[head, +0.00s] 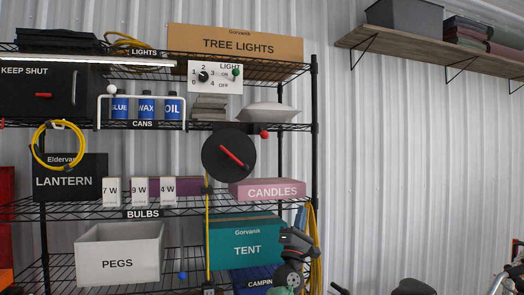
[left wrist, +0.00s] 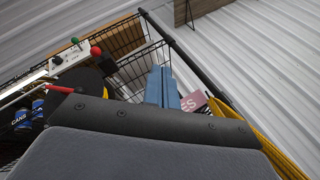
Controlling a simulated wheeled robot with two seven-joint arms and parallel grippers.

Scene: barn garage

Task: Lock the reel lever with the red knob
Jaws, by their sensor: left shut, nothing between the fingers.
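The reel (head: 212,165) is a round black disc on the front of the shelf rack, with a red bar handle (head: 235,157) slanting across its face. A small red knob (head: 265,134) sits just right of the reel's upper edge, at the shelf lip. In the left wrist view the red knob (left wrist: 96,51) is above the reel (left wrist: 88,80). My left gripper (head: 301,211) points up in front of the rack's right post, below and right of the knob and apart from it. Its blue fingers (left wrist: 161,84) are shut and empty. My right gripper is not in view.
The pink candles box (head: 267,190) lies between reel and left gripper. The teal tent box (head: 245,243) is below. A yellow cord (head: 313,245) hangs beside the rack post. A switch panel (head: 215,76) is above the reel. A wall shelf (head: 430,50) is upper right.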

